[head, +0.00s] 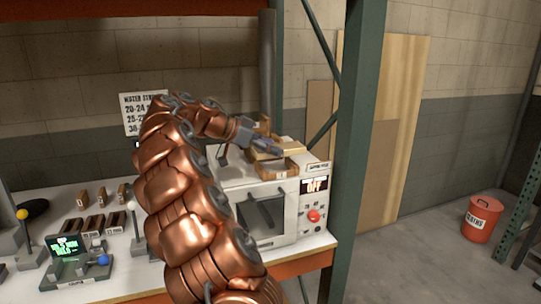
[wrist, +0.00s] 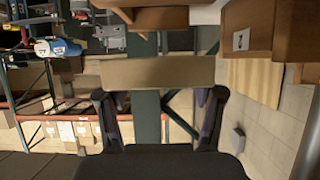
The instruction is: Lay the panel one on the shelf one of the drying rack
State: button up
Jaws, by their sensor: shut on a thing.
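My gripper (head: 258,143) is over the top of the white oven in the head view. In the wrist view my gripper (wrist: 161,92) has its two fingers on either side of a flat tan panel (wrist: 158,72) and is shut on it. The panel lies crosswise beyond the fingers. In the head view a tan wooden stack (head: 280,165) sits on the oven, right by the gripper. It may be the drying rack, but its shelves are not distinct. Brown wooden parts (wrist: 247,30) show at the upper right of the wrist view, one with a white label.
The white oven (head: 262,222) with a display reading OFF stands on the bench. Several small brown blocks (head: 95,225) and a device with a green screen (head: 67,245) are at left. A green post (head: 358,150) rises right of the oven. A red bin (head: 482,219) stands on the floor.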

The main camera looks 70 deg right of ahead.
aim_at(270, 156)
jog(key=shift+f+p, duration=0.6)
jog(key=shift+f, duration=1)
jog(key=shift+f, duration=0.15)
jog(key=o, duration=1.2)
jog(key=shift+a+r, duration=0.1)
jog(key=shift+r, duration=0.15)
jog(key=b+v, duration=0.2)
jog(key=v, duration=0.8)
jog(key=shift+w+a, duration=0.1)
jog(key=shift+w, duration=0.2)
jog(key=shift+w+a+r, duration=0.35)
jog(key=shift+a, duration=0.05)
